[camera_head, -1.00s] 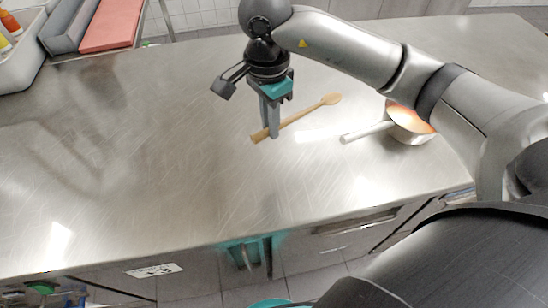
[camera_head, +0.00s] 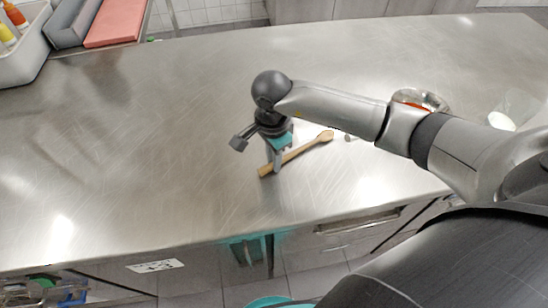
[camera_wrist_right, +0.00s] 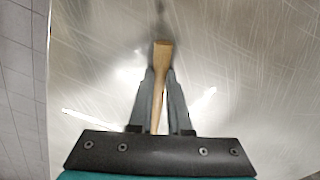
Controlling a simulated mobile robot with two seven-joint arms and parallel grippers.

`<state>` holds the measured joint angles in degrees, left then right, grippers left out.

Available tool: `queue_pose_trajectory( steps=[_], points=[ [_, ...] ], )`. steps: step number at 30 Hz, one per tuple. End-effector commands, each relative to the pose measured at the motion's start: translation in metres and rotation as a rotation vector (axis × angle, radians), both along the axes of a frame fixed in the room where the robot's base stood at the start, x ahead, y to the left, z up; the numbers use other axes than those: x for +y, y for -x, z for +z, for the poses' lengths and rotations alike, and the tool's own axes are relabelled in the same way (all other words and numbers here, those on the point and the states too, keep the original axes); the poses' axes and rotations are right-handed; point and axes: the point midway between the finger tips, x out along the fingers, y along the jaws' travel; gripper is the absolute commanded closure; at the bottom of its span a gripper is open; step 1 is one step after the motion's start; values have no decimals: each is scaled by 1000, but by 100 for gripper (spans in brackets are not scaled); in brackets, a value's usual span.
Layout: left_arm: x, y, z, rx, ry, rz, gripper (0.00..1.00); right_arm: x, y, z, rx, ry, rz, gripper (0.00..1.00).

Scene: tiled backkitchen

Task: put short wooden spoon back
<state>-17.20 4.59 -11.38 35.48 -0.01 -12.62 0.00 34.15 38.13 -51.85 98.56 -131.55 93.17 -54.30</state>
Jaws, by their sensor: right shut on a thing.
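The short wooden spoon (camera_head: 302,151) is light brown, with its bowl end to the upper right and its handle end to the lower left. My right gripper (camera_head: 275,168) is shut on the handle near its lower left end. In the right wrist view, the spoon (camera_wrist_right: 161,62) runs lengthwise between the two fingers of the right gripper (camera_wrist_right: 160,72), pointing away from the palm. The spoon is over the steel worktop (camera_head: 150,160); I cannot tell the exact gap below it. My left gripper is not clearly visible.
A saucepan (camera_head: 420,99) with reddish contents is partly hidden behind my right arm. A white object (camera_head: 501,121) lies at the right. A red board (camera_head: 117,22) and a tray with bottles (camera_head: 22,55) are at the back left. The worktop's left and middle are clear.

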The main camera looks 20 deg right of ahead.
Motion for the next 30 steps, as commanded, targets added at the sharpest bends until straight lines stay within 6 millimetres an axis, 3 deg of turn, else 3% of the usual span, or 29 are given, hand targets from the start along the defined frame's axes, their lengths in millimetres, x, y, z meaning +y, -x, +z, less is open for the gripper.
queue_pose_trajectory(
  steps=[6, 7, 14, 24, 30],
  points=[
    [0, -1, -4, -1, 0, -1, 50, 0, 0, -3, -1, 0, -1, 100],
    [0, -1, -3, -1, 0, -1, 50, 0, 0, -2, 0, 0, -1, 80],
    [0, -1, -2, -2, 0, -1, 50, 0, 0, -1, 0, 0, -1, 54],
    [0, -1, 1, -2, 0, -2, 50, 0, 0, 2, 1, 0, -1, 54],
    [-1, -1, 2, -3, 0, -2, 50, 0, -1, 35, -5, 0, 0, 54]
  ],
)
